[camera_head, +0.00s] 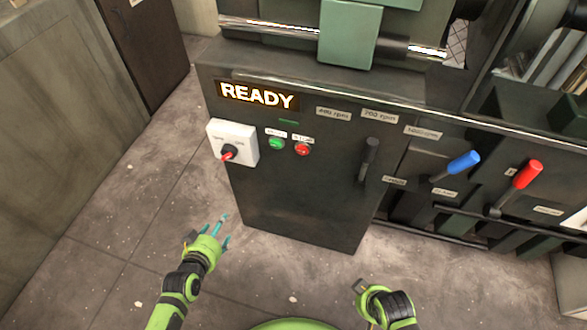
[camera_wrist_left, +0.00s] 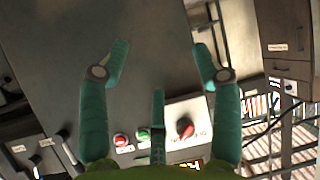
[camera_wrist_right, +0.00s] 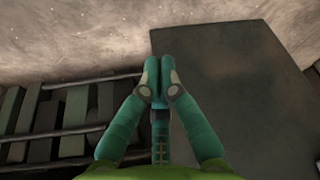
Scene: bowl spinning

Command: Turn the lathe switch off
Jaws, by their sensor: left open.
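The lathe switch is a white box with a red and black rotary knob (camera_head: 229,152) on the left front corner of the dark lathe cabinet (camera_head: 300,205). The knob's red end points down and left, and the small labels beside it are too small to read. In the left wrist view the red knob (camera_wrist_left: 185,128) shows on its white plate, between the spread fingers. My left gripper (camera_head: 218,232) is open and empty, below the switch and apart from it. My right gripper (camera_head: 359,287) is shut and empty, low in front of the cabinet; its fingertips (camera_wrist_right: 158,72) meet in the right wrist view.
A lit READY sign (camera_head: 257,95) sits above the switch. A green button (camera_head: 277,144) and a red button (camera_head: 302,149) are right of it. A black lever (camera_head: 369,158), a blue lever (camera_head: 463,162) and a red lever (camera_head: 527,174) stand further right. Floor at left is clear.

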